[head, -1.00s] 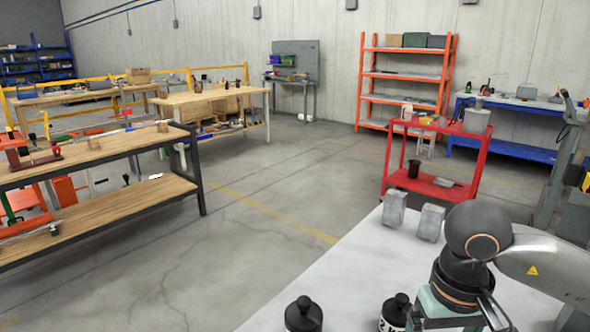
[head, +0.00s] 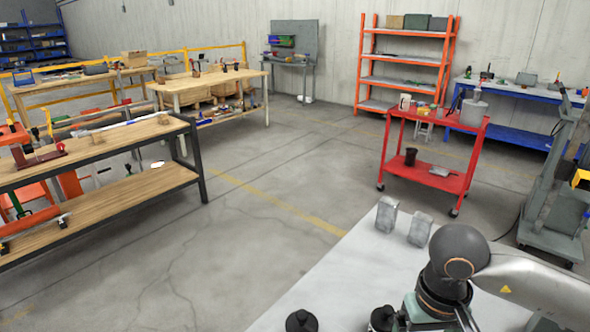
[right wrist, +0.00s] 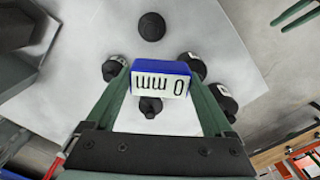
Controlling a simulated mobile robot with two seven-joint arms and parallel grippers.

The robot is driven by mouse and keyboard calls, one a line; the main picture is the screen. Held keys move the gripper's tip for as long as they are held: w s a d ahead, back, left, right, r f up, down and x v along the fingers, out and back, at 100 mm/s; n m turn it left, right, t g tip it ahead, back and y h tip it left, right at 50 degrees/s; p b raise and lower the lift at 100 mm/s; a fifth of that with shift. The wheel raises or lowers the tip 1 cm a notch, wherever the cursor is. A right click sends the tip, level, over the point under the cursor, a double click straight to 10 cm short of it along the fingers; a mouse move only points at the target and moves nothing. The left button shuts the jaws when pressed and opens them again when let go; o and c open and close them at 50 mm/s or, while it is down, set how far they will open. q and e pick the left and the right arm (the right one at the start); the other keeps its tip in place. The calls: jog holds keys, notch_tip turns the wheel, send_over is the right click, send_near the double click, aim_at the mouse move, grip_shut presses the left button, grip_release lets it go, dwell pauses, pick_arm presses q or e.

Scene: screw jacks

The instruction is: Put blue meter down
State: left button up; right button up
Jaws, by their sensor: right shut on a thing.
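My right gripper (right wrist: 160,82) is shut on the blue meter (right wrist: 160,68), seen in the right wrist view. The meter is a small blue box with a white face reading "0 mm", upside down in the picture, held between the two green fingers. It appears to be above the white table (right wrist: 75,100). In the head view my right arm comes in at the lower right over the same table (head: 345,275); the meter is hidden there or below the frame.
Two grey blocks (head: 387,213) (head: 420,228) stand at the far edge. A red cart (head: 430,174) stands beyond; bare tabletop lies left of my arm.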

jog(key=shift+w, duration=0.1)
jog(key=w+d+f+m+b, duration=0.3)
jog(key=w+d+m, duration=0.15)
jog(key=d, duration=0.35)
jog(key=w+d+f+m+b, duration=0.3)
jog(key=w+d+f+m, duration=0.15)
jog(key=d, duration=0.45)
jog(key=shift+n, duration=0.5)
jog(key=f, duration=0.8)
jog(key=shift+w+a+f, duration=0.1)
jog(key=shift+w+f, duration=0.25)
jog(key=shift+f, duration=0.2)
jog(key=o, duration=1.4)
jog(key=shift+o, duration=0.2)
